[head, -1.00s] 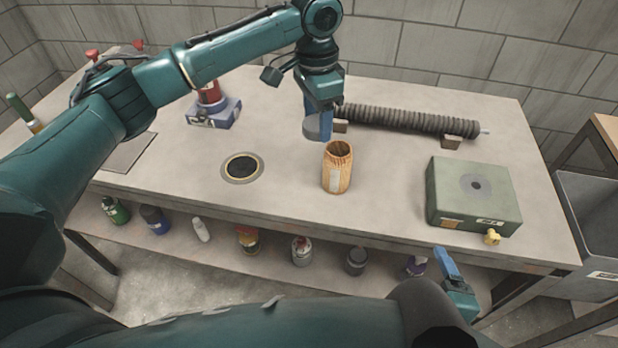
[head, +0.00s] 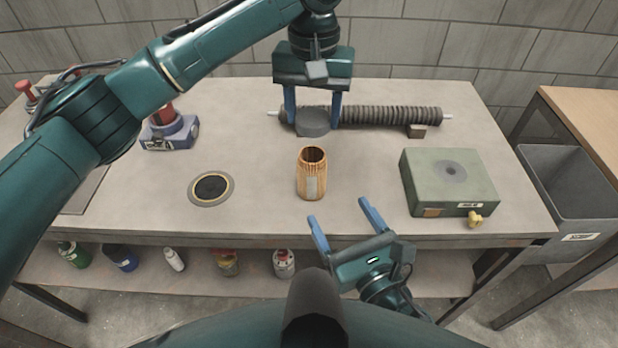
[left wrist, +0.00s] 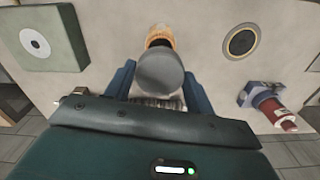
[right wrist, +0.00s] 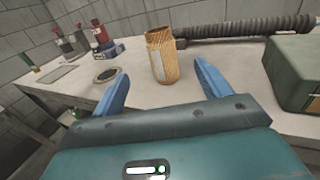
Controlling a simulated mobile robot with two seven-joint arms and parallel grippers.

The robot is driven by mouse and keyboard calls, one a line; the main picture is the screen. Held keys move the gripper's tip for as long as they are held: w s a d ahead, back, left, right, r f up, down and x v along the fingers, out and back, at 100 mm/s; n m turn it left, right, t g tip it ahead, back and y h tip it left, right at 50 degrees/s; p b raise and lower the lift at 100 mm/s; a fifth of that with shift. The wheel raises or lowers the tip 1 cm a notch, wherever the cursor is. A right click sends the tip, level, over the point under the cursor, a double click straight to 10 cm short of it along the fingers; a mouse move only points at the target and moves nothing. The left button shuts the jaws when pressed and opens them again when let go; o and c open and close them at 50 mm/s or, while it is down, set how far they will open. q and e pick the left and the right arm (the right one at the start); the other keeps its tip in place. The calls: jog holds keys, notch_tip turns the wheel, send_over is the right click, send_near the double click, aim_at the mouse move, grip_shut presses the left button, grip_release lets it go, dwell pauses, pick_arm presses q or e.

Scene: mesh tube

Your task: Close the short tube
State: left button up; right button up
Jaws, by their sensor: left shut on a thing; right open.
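The short tube (head: 312,180) is a tan, ribbed cylinder with a pale label. It stands upright on the table with its dark top open; it also shows in the right wrist view (right wrist: 163,58) and in the left wrist view (left wrist: 160,34). My left gripper (head: 313,112) is shut on a round grey lid (head: 313,125), which shows large in the left wrist view (left wrist: 160,73). Lid and gripper are behind the tube, apart from it. My right gripper (head: 338,211) is open and empty at the table's front edge, in front of the tube.
A long dark corrugated tube (head: 385,116) lies behind, on small blocks. A green box (head: 448,182) with a yellow knob stands right. A dark ringed disc (head: 211,187) lies left, near a blue-based red object (head: 168,132). A grey bin (head: 570,190) stands beyond the right end.

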jog(key=x, duration=1.2)
jog(key=shift+c, duration=0.4)
jog(key=c, duration=1.4)
pick_arm(q)
send_over(312, 146)
jog(key=s, duration=0.2)
jog(key=shift+s+f, duration=0.15)
jog(key=shift+f, duration=2.35)
jog(key=shift+f, duration=0.1)
jog(key=shift+f, duration=0.8)
jog(key=shift+f, duration=0.55)
